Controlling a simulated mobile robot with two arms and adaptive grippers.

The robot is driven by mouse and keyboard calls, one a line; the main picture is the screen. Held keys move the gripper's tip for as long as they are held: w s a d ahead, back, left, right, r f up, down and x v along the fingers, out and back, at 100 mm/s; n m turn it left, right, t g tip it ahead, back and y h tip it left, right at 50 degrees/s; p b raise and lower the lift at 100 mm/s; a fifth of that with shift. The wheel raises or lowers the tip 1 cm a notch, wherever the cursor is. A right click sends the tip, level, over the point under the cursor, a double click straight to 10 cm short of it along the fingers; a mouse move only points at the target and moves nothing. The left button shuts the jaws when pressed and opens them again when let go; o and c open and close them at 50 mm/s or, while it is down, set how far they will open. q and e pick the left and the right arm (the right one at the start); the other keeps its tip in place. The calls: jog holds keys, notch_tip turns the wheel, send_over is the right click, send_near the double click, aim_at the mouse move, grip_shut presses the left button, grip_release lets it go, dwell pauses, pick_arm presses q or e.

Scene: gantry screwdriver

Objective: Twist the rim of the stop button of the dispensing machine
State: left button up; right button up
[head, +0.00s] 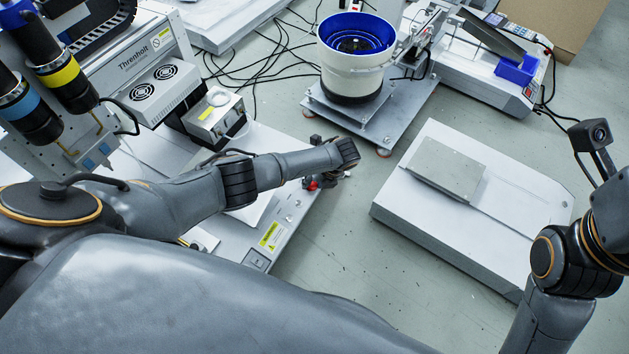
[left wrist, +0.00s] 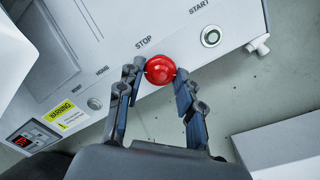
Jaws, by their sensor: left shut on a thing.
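The red stop button (left wrist: 160,70) is on the front panel of the dispensing machine (left wrist: 120,45), below the printed word STOP in the left wrist view. My left gripper (left wrist: 159,76) has one finger on each side of the button's rim and is shut on it. In the head view the left gripper (head: 328,178) is at the machine's (head: 288,215) right edge, and a bit of red shows beside it. The button is mostly hidden there by the gripper. My right arm shows at the right edge of the head view, but its gripper fingers are not visible.
A white bowl feeder (head: 352,75) with a blue inside stands at the back. Black cables lie behind.

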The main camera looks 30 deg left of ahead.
dwell(0.3)
pick_arm(q)
jog(key=o, duration=1.2)
jog(key=shift+f, duration=0.1)
jog(key=v, duration=1.2)
